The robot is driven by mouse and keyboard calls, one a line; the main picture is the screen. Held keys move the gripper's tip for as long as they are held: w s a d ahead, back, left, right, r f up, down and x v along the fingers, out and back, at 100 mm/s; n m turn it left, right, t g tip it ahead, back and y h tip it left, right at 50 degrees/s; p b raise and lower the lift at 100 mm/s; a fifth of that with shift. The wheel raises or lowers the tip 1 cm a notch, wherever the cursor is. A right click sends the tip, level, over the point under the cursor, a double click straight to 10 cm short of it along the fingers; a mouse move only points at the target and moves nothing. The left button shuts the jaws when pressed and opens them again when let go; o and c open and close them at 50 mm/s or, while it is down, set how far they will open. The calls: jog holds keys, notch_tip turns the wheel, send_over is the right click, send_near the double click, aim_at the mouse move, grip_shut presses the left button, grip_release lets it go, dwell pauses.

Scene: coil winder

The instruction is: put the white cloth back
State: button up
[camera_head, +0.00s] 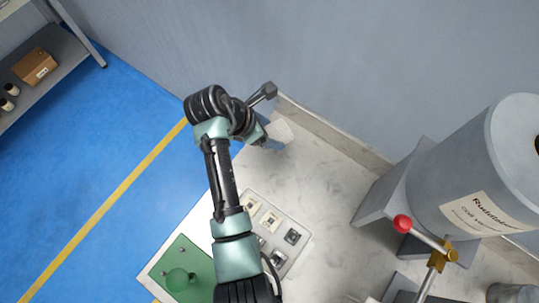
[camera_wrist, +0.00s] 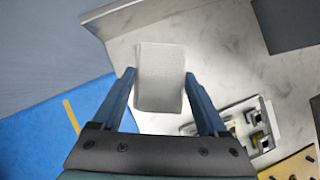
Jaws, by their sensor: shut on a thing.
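The white cloth (camera_wrist: 160,75) shows in the wrist view as a pale, block-like piece between the two blue fingers of my gripper (camera_wrist: 158,80). My gripper is shut on it. In the head view the cloth (camera_head: 282,131) shows as a pale patch at the tip of my gripper (camera_head: 271,142), over the far left corner of the pale marbled worktop (camera_head: 325,180), close to the back ledge. My wrist hides part of it there. I cannot tell whether the cloth touches the worktop.
A grey tray with small parts (camera_head: 303,254) lies nearer on the worktop. A green mat (camera_head: 205,284) with a round green object (camera_head: 177,280) is front left. A large grey cylinder machine (camera_head: 465,170) with a red-knobbed lever (camera_head: 402,223) stands right. The worktop's middle is clear.

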send_over(273, 152)
jog(key=s+a, duration=0.1)
jog(key=a, duration=0.1)
jog(key=shift+n, duration=0.4)
notch_tip(273, 152, down, 6)
jog(key=shift+d+f+b, duration=0.15)
jog(key=shift+f+b, duration=0.05)
jog(key=shift+b, duration=0.1)
jog(key=shift+f+b, duration=0.3)
jog(key=shift+f, duration=1.75)
jog(key=shift+f, duration=0.15)
jog(key=o, duration=1.2)
